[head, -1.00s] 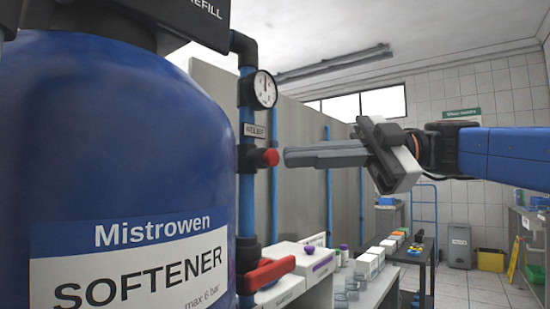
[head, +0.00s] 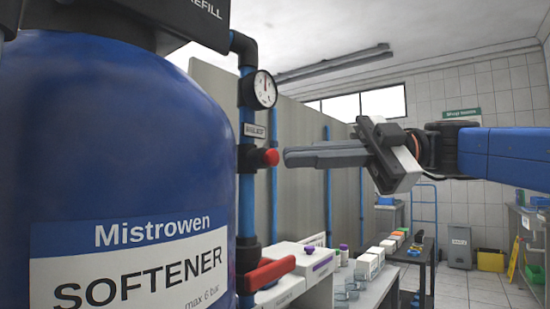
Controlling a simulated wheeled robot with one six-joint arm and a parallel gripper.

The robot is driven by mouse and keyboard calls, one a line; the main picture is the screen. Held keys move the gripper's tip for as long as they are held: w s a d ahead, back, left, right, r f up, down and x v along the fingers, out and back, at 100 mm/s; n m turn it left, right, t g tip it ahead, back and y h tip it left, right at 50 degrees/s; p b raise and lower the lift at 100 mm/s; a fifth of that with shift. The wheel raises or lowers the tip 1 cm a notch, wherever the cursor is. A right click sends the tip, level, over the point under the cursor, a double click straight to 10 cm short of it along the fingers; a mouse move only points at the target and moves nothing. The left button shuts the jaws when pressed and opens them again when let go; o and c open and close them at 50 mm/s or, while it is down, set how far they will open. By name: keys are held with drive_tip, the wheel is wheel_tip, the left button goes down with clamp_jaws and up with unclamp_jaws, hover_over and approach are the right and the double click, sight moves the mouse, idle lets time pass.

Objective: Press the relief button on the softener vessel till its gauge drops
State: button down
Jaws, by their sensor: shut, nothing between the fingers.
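The softener vessel (head: 130,150) is a large blue tank filling the left of the head view. A blue pipe with black fittings runs down its right side. The round white gauge (head: 264,89) sits high on this pipe, its needle pointing roughly upward. Below it, under a small label plate, is the red relief button (head: 270,157), facing right. My gripper (head: 287,157) is shut and empty, level with the button, its fingertips pointing left. A small gap shows between the tips and the button in the picture; the depth between them is hard to tell.
A red valve handle (head: 268,273) sticks out low on the pipe. White boxes (head: 306,258) and glass beakers stand on a bench below my gripper. A grey partition (head: 300,190) stands behind. Open floor shows at the right.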

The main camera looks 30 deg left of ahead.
drive_tip(key=shift+a, duration=0.1)
drive_tip(key=shift+a, duration=0.3)
drive_tip(key=shift+w+a, duration=0.1)
drive_tip(key=shift+a, duration=0.4)
idle(0.9)
drive_tip(key=shift+d, duration=0.1)
idle(0.9)
drive_tip(key=shift+d, duration=0.8)
drive_tip(key=shift+d, duration=0.15)
drive_tip(key=shift+s+d, duration=0.15)
drive_tip(key=shift+d, duration=1.05)
drive_tip(key=shift+s+d, duration=0.15)
drive_tip(key=shift+d, duration=1)
